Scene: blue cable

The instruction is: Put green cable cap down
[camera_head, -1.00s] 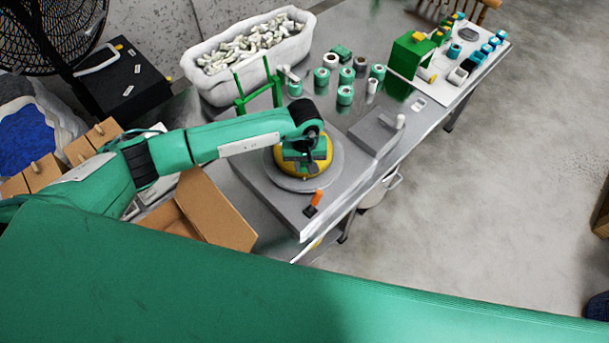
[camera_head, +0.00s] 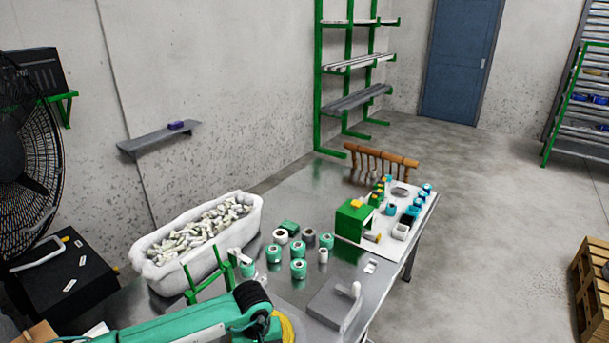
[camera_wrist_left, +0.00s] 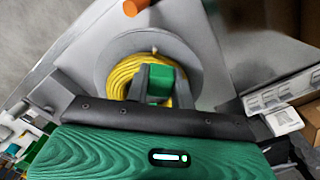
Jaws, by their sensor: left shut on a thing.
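The green cable cap (camera_wrist_left: 160,81) shows in the left wrist view as a green block between the dark fingers of my left gripper (camera_wrist_left: 153,84), which is shut on it. Behind it is a yellow cable coil (camera_wrist_left: 125,74) on a round grey plate (camera_wrist_left: 103,60). I cannot tell whether the cap touches the coil. In the head view, my left arm enters at the bottom, with a bit of the yellow coil (camera_head: 287,328) beside its wrist; the fingers and cap are hidden there. My right gripper is in neither view.
Teal and white spools (camera_head: 298,268) stand mid-table near a grey block (camera_head: 334,304). A white bin of pale pieces (camera_head: 163,270) and a green frame (camera_head: 207,282) are at left. A white board (camera_head: 413,214) holds a green box (camera_head: 353,221) and small parts. An orange piece (camera_wrist_left: 135,6) lies near the plate.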

